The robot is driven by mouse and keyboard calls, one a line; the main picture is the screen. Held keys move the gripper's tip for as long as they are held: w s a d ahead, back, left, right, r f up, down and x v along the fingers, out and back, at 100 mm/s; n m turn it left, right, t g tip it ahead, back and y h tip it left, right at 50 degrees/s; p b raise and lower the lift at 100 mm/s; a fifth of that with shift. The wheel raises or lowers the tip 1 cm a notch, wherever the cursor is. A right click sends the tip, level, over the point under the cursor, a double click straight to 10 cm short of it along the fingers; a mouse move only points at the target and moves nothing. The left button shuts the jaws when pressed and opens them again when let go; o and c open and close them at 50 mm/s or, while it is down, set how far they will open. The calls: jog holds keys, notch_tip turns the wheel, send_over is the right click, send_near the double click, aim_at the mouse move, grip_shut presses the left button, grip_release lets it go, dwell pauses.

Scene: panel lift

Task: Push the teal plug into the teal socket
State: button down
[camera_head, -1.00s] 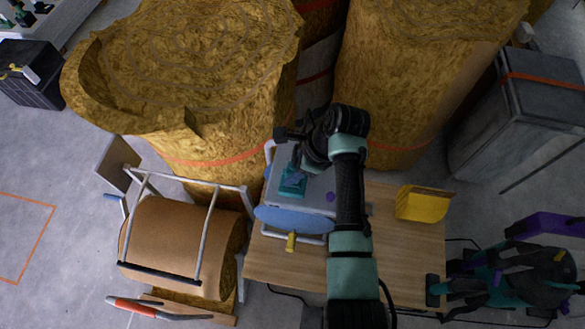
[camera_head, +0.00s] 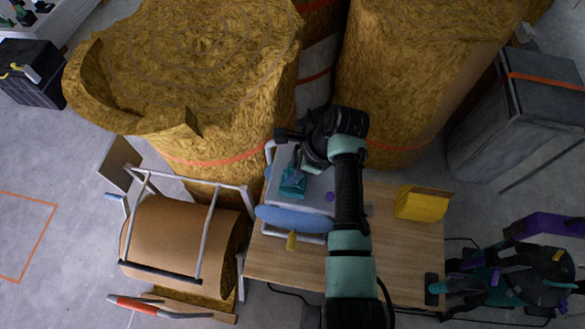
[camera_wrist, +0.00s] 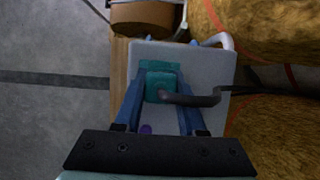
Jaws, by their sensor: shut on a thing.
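The teal plug (camera_wrist: 160,84) is between my gripper's blue fingers (camera_wrist: 158,100), which are shut on it, with a dark cable running off to the right. The teal socket (camera_wrist: 160,65) shows just beyond the plug, on a light grey panel (camera_wrist: 210,60). Plug and socket overlap in the wrist view, so I cannot tell how deep the plug sits. In the head view teal parts (camera_head: 293,182) show on the panel below my gripper (camera_head: 298,172), and plug and socket cannot be told apart there.
The panel rests over a wooden table (camera_head: 400,250). A small purple part (camera_head: 330,196) is on the panel. A yellow block (camera_head: 420,203) stands on the table at the right. Large yellow-brown rolls (camera_head: 190,70) stand behind, and a brown roll in a frame (camera_head: 180,240) is at the left.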

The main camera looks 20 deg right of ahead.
jog(key=shift+f, duration=0.5)
dwell(0.6)
jog(key=shift+c, duration=2)
grip_release()
jog(key=b+v, duration=0.1)
jog(key=v, duration=1.2)
